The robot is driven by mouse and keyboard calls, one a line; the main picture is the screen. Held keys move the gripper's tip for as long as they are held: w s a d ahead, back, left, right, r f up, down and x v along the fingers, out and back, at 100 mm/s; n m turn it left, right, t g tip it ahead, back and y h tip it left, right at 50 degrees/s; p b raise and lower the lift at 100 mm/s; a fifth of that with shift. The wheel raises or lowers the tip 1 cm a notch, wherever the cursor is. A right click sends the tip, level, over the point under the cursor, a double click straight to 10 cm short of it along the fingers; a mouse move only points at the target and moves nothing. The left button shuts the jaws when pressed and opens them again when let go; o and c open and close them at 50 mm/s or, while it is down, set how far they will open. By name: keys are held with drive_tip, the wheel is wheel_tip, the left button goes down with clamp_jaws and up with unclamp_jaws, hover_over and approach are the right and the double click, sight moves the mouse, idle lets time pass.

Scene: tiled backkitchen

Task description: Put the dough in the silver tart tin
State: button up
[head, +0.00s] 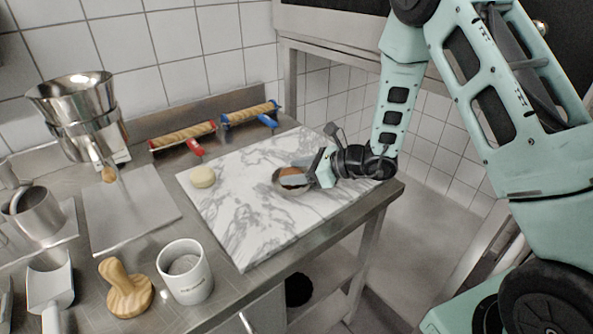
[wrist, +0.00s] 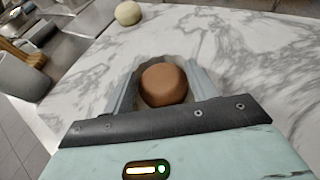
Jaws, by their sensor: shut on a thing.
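My gripper (head: 298,181) is at the right part of the marble board, its fingers on either side of a rounded brown lump that looks like dough (head: 291,171). In the wrist view the brown dough (wrist: 163,85) sits between the two fingers. A round silver rim, seemingly the tart tin (head: 276,178), shows around and below the dough and fingertips. The fingers hide much of it, and I cannot tell whether the dough touches its bottom. A pale dough-like ball (head: 203,177) lies apart at the board's left; it also shows in the wrist view (wrist: 128,13).
The marble board (head: 240,228) is otherwise clear. Two rolling pins (head: 185,137) lie behind it. A white mug (head: 186,272), a wooden press (head: 126,288), a scoop (head: 50,285) and stacked metal bowls (head: 75,110) stand to the left. The counter's edge is close on the right.

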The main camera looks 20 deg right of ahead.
drive_tip(key=o, duration=1)
drive_tip(key=shift+o, duration=0.2)
